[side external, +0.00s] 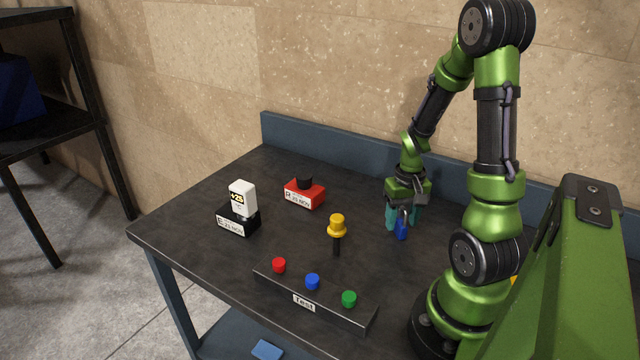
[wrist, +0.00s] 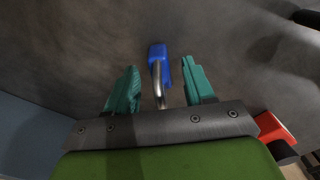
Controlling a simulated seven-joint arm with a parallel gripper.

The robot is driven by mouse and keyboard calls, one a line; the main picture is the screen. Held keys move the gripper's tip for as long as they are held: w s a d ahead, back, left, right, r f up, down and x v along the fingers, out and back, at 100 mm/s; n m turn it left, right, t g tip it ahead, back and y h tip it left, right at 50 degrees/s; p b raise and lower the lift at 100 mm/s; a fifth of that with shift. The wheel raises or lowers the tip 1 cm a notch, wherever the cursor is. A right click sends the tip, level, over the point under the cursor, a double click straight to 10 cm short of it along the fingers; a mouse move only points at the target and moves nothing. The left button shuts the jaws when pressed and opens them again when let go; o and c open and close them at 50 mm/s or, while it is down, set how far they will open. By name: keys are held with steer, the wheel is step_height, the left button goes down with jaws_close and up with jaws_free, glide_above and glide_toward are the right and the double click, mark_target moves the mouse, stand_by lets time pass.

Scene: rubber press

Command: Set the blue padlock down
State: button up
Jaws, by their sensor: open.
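The blue padlock (side external: 401,229) is at the table's right part, under my gripper (side external: 403,217). In the wrist view the padlock (wrist: 157,52) shows its blue body pointing away from the gripper and its metal shackle reaching back between the teal fingers. My gripper (wrist: 162,88) is open, with a gap visible between each finger and the shackle. The fingers point down at the dark table (side external: 365,270). I cannot tell for sure whether the padlock rests on the table. Part of the shackle is hidden by the gripper in the side view.
A red block with a black knob (side external: 304,193), a white +25 block on a black base (side external: 241,207) and a yellow knob on a post (side external: 337,226) stand to the left. A "Test" button panel (side external: 315,304) is in front. A blue back rail (side external: 330,143) edges the table.

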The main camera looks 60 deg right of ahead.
step_height(320, 180, up, 10)
steer(key=shift+f, duration=0.15)
steer(key=shift+w+a+r, duration=0.15)
steer(key=shift+r, duration=0.15)
steer(key=w+a+r+n+t, duration=0.1)
steer(key=a+r+t, duration=0.1)
steer(key=a, duration=0.6)
steer(key=w+a+r+n+t+y, duration=0.1)
steer(key=w+a+r+n+t, duration=0.1)
steer(key=a+r, duration=0.3)
steer(key=w+a+r+n+t+y, duration=0.1)
steer(key=a+r+n+t, duration=0.1)
steer(key=a, duration=0.9)
step_height(320, 180, up, 2)
steer(key=shift+w+r+t, duration=0.2)
steer(key=shift+r+t, duration=0.05)
steer(key=shift+t, duration=0.35)
